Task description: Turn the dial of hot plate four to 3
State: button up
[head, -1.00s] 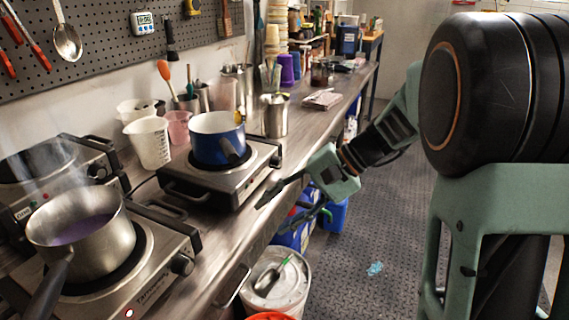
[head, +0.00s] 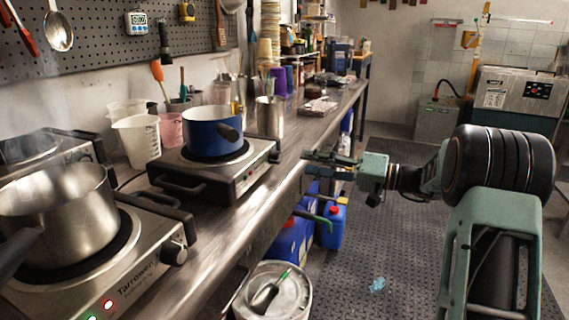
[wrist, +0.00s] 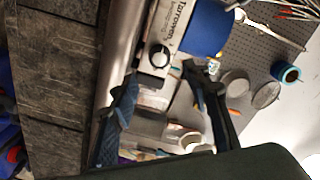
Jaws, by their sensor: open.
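A hot plate (head: 215,180) with a blue pot (head: 212,138) stands on the steel counter. I cannot read a number four on it. Its dark dial (head: 274,156) shows small at the right end of the front panel. In the wrist view the dial (wrist: 159,57) is a dark knob with a pale mark, beside the "Tarroven" lettering; its setting is too small to read. My gripper (head: 308,164) is open and empty, off the counter's front edge to the right of this hot plate. In the wrist view the dial appears between and beyond the fingertips (wrist: 160,73), apart from them.
A nearer hot plate (head: 150,262) holds a steel pot (head: 62,215) and has its own dial (head: 173,253). Another hot plate (head: 75,148) stands behind it. A steel beaker (head: 269,117) stands past the blue pot.

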aim_at(280, 158)
jog(key=b+x, duration=0.1)
jog(key=x, duration=0.7)
jog(key=shift+c, duration=0.2)
jog(key=c, duration=1.1)
